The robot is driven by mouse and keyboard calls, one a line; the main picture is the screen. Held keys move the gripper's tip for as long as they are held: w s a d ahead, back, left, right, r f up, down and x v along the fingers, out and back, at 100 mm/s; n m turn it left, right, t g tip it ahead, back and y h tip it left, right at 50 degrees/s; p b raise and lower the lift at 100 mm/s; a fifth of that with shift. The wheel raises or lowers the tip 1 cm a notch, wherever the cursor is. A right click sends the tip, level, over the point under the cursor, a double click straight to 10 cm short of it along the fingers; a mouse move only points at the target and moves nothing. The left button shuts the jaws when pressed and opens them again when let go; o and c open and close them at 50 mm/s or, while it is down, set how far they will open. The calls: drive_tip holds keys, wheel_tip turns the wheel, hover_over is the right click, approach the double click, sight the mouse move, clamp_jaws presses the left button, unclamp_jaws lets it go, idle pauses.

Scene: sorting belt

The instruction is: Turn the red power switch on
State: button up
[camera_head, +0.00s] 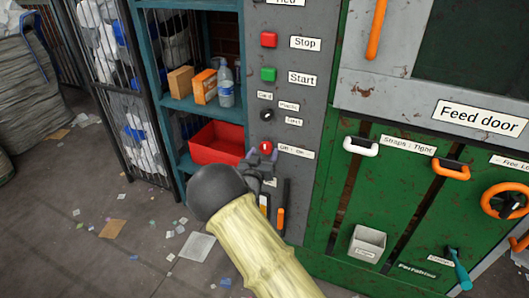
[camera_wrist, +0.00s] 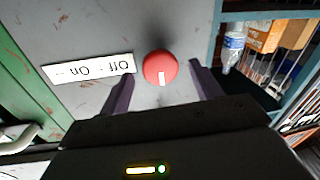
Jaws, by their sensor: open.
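The red power switch (camera_head: 265,147) is a round knob low on the grey control panel (camera_head: 300,120), with an "Off - On" label (camera_head: 296,152) to its right. In the wrist view the red knob (camera_wrist: 158,66) shows a white pointer mark that points toward the bottom of the picture, and the label (camera_wrist: 88,68) appears upside down. My gripper (camera_head: 262,157) is at the knob in the head view. In the wrist view its fingers (camera_wrist: 160,80) are open, one on each side of the knob. I cannot tell whether they touch it.
Above are a red Stop button (camera_head: 268,40), a green Start button (camera_head: 268,74) and a black selector knob (camera_head: 267,115). A shelf with a red bin (camera_head: 216,143) stands left. The green machine with its white-handled strap lever (camera_head: 361,146) is right. Tools hang below the switch.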

drive_tip(key=shift+x, duration=0.95)
drive_tip(key=c, duration=1)
drive_tip(key=shift+o, duration=0.2)
